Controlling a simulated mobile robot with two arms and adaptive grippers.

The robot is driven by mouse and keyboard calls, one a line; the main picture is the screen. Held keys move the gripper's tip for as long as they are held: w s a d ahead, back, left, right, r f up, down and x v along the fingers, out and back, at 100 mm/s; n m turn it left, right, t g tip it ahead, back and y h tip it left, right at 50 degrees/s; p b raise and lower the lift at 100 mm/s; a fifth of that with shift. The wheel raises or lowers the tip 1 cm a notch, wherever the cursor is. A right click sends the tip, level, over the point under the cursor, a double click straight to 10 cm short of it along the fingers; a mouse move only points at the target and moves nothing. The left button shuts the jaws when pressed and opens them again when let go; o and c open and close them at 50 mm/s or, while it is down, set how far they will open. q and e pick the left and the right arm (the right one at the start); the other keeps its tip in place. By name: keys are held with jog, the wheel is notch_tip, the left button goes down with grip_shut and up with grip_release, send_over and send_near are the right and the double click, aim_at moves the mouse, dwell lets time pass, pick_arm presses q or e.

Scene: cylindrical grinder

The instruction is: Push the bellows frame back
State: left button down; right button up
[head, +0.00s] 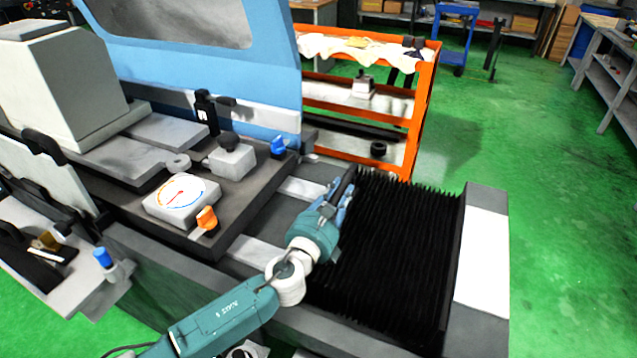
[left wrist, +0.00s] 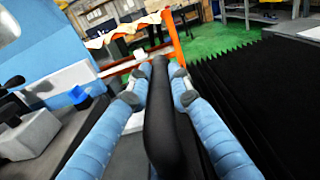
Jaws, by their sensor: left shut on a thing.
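The bellows (head: 395,255) is a black pleated cover on the right part of the machine bed. Its frame has a black bar-shaped handle (head: 346,183) at the bellows' left edge. My left gripper (head: 340,190) is at this handle, with its arm coming in from the lower left. In the left wrist view the black handle (left wrist: 160,110) runs between the two blue fingers, which are shut on it. The pleats (left wrist: 255,90) show to the right of the fingers. The lower part of the frame is hidden by my gripper and arm.
Left of the bellows are bare bed rails (head: 258,256) and a dark table with a dial gauge block (head: 181,200), an orange clamp (head: 207,219) and a blue clamp (head: 279,146). A white end plate (head: 482,258) closes the right side. An orange cart (head: 415,125) stands behind.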

pick_arm(q)
jog(key=shift+s+d+r, duration=0.15)
jog(key=shift+s+d, duration=0.2)
jog(key=shift+d, duration=0.4)
jog(key=c, duration=1.6)
grip_release()
jog(key=shift+w, duration=0.1)
jog(key=shift+o, duration=0.2)
jog(key=shift+a, duration=0.15)
jog(key=shift+s+a, duration=0.3)
jog(key=shift+s, duration=0.15)
jog(key=v, duration=1.1)
jog(key=shift+d, duration=0.15)
